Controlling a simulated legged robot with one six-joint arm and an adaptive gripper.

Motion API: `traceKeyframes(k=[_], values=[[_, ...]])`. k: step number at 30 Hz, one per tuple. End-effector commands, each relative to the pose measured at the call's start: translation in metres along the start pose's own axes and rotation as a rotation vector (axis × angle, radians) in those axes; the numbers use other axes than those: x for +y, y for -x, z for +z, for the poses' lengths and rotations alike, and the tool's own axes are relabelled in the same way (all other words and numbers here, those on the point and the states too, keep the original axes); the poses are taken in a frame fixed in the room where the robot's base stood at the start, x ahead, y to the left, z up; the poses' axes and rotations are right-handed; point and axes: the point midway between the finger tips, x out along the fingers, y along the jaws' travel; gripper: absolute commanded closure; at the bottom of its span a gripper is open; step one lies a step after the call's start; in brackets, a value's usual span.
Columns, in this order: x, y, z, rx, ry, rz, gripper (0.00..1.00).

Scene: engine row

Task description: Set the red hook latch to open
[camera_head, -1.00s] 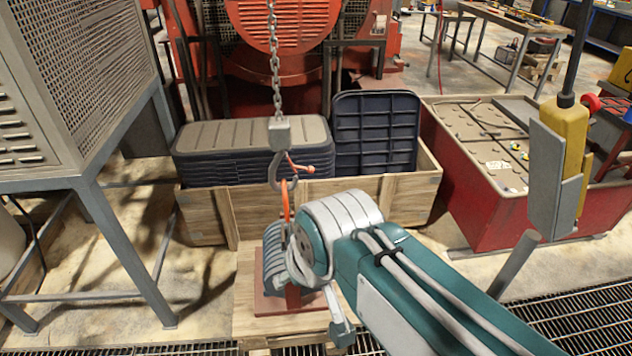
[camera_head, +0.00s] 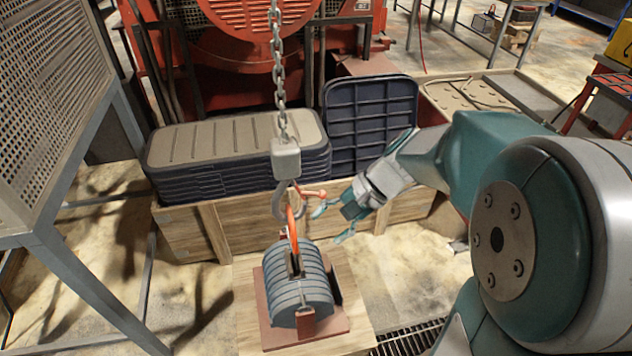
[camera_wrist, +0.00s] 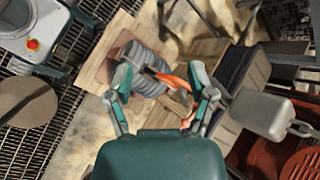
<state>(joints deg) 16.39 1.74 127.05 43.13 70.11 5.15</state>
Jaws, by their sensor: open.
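The red hook latch (camera_head: 309,192) is a thin lever with a round knob, sticking out to the right from the grey hook (camera_head: 277,202) in the head view. The hook hangs below a grey block (camera_head: 286,158) on a chain. An orange sling (camera_head: 292,228) runs from the hook down to a ribbed grey motor (camera_head: 300,285). My gripper (camera_head: 332,223) is open and empty, just right of and slightly below the latch knob. In the wrist view the open fingers (camera_wrist: 164,88) straddle the orange sling (camera_wrist: 172,82) in the picture; the latch is hard to make out there.
The motor sits on a reddish base plate (camera_head: 338,324) on a wooden pallet. Behind the hook stands a wooden crate (camera_head: 190,235) with stacked dark panels (camera_head: 235,150) and an upright ribbed panel (camera_head: 370,125). A metal-framed cabinet (camera_head: 50,110) stands at left.

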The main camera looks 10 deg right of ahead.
Motion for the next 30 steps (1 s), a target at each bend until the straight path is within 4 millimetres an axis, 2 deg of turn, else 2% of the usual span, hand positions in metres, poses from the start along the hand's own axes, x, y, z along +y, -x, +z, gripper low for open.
traceKeyframes(k=[9,16,23,30], values=[[-0.011,-0.013,-0.057,-0.173,-0.270,-0.213,0.29],[-0.011,-0.018,-0.104,-0.282,-0.452,-0.385,0.29],[0.000,-0.022,-0.156,-0.377,-0.625,-0.572,0.29],[0.022,-0.025,-0.210,-0.452,-0.782,-0.771,0.29]])
